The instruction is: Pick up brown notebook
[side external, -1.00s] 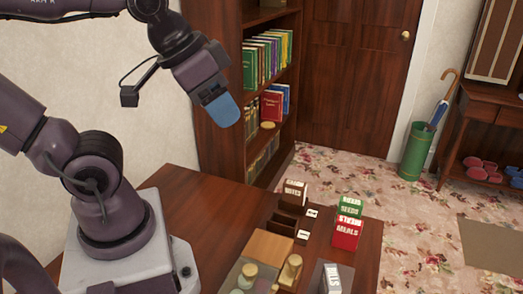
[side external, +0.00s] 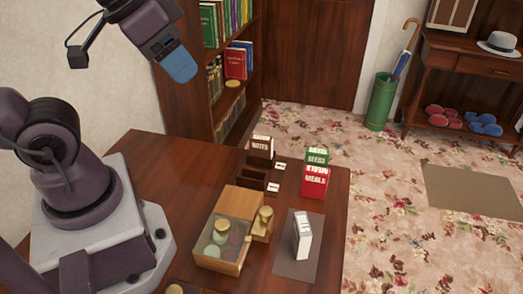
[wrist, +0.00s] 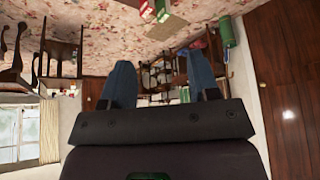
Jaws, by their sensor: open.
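In the side view, a brown notebook (side external: 261,147) with white lettering that seems to read NOTES stands upright at the back of the table. A dark brown slotted holder (side external: 252,183) is just in front of it; whether the notebook is in a slot is unclear. My gripper (side external: 178,66) is high up to the left of the notebook, well apart from it, with blue fingers pointing down and right. In the wrist view, the two blue fingers (wrist: 161,80) are spread with nothing between them. I cannot make out the brown notebook there.
A green notebook (side external: 317,157) and a red notebook (side external: 315,182) stand right of the holder. A wooden box (side external: 222,245) with jars is at front centre. A bookshelf (side external: 212,100) rises behind the table.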

